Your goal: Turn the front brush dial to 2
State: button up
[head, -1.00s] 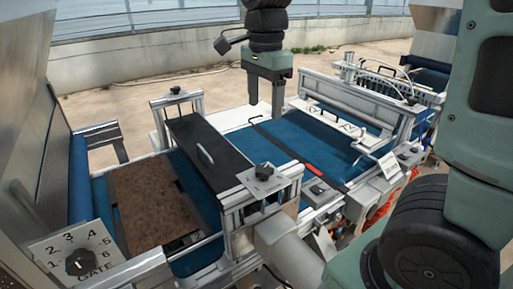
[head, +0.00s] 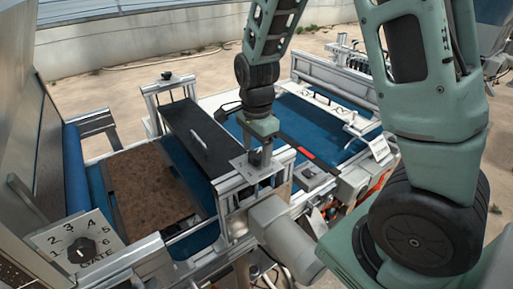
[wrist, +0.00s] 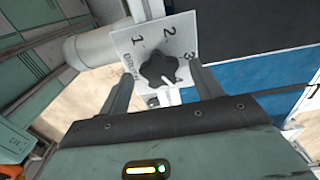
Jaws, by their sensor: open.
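The brush dial is a black star-shaped knob (wrist: 160,68) on a white plate (wrist: 128,42) marked 1 to 4 and partly hidden lettering. The knob's white pointer mark is by the 4. My gripper (wrist: 161,73) is open in the wrist view, one finger on each side of the knob; I cannot tell whether they touch it. In the head view my gripper (head: 261,158) points down over the near end of the brush frame. There the dial plate (head: 240,168) shows partly, and my gripper hides most of the knob.
A GATE dial (head: 80,250) numbered 1 to 6 is at the lower left. A black cover (head: 200,140) spans the brush frame, with another knob (head: 166,75) at its far end. A grey motor cylinder (head: 285,238) sticks out just below the dial. A blue belt (head: 325,125) lies right of the frame.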

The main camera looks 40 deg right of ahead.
jog(key=shift+f, duration=0.25)
jog(key=c, duration=1)
